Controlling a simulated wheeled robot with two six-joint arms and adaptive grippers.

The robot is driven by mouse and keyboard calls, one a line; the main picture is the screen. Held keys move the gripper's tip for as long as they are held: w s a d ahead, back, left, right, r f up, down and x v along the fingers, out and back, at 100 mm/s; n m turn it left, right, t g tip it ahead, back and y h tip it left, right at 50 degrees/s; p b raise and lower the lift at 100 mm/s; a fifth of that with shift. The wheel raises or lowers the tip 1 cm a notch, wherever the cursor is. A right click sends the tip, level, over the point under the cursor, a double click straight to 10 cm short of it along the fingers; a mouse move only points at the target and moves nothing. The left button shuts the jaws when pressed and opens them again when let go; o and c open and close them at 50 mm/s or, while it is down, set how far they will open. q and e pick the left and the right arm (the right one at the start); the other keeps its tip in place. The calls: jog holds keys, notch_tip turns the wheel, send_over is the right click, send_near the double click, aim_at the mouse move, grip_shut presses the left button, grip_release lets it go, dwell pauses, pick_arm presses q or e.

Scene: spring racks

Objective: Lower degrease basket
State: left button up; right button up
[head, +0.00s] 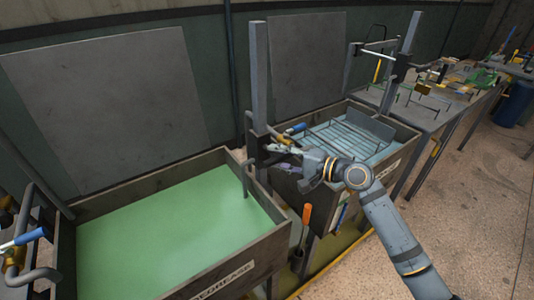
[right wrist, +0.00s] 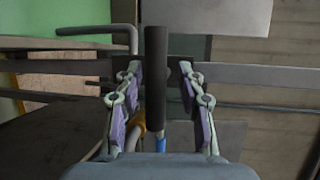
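The degrease tank (head: 240,275) stands at the left, filled with green liquid (head: 175,235). No basket shows above its surface. A bent grey bar (head: 246,180) hangs over its right wall and also shows in the right wrist view (right wrist: 100,31). A grey upright post (head: 259,75) rises between the two tanks. My right gripper (head: 282,148) is beside this post, near a blue-ended lever (head: 295,128). In the right wrist view, my right gripper (right wrist: 162,108) has its fingers spread on both sides of a dark upright bar (right wrist: 156,75), with gaps visible. My left gripper is not in view.
A second tank (head: 400,150) at the right holds a wire rack (head: 345,138). An orange-handled tool (head: 306,215) hangs between the tanks. A blue-handled lever (head: 30,236) is at the left edge. A cluttered bench (head: 430,110) stands behind; the floor at right is clear.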

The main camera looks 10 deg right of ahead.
jog(key=shift+x, duration=2)
jog(key=shift+c, duration=0.4)
grip_shut()
jog(key=shift+a+f, duration=0.1)
jog(key=shift+f, duration=0.05)
